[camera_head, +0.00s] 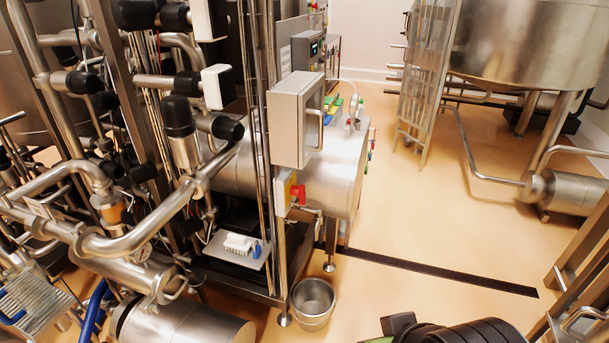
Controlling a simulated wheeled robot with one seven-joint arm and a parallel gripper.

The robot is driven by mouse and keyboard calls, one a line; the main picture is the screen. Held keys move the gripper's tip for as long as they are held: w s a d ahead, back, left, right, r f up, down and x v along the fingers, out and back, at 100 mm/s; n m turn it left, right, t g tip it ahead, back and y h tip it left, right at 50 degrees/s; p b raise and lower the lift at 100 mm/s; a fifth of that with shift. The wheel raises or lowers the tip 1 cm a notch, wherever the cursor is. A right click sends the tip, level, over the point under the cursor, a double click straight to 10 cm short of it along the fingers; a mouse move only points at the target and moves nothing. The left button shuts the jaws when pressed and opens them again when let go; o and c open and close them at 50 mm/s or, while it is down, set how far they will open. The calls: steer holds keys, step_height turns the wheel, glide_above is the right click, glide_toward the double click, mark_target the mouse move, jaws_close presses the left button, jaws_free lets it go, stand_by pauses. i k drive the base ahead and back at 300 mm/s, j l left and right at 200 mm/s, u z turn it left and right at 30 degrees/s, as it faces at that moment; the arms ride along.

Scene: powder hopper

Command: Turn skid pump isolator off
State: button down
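A red rotary handle (299,193) on a yellow plate (289,187) shows below the grey cabinet, on the skid's front right post. It looks like the skid pump isolator. It is small here, and I cannot read its on or off position. Nothing of mine touches it. Black rounded parts at the bottom edge, right of centre, look like part of my arm. My gripper's fingers are not visible in this view.
A grey cabinet with a handle (297,118) juts out just above the isolator. A metal bucket (313,305) stands on the floor below. Dense pipework (130,240) fills the left. Open floor (440,215) lies to the right, crossed by a dark drain strip (440,272).

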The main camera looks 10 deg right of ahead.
mark_target(298, 192)
steer(key=i+l+u, duration=0.1)
steer(key=i, duration=0.3)
steer(key=i+l, duration=0.2)
steer(key=i, duration=0.25)
steer(key=i+l+u, duration=0.15)
steer(key=i, duration=0.25)
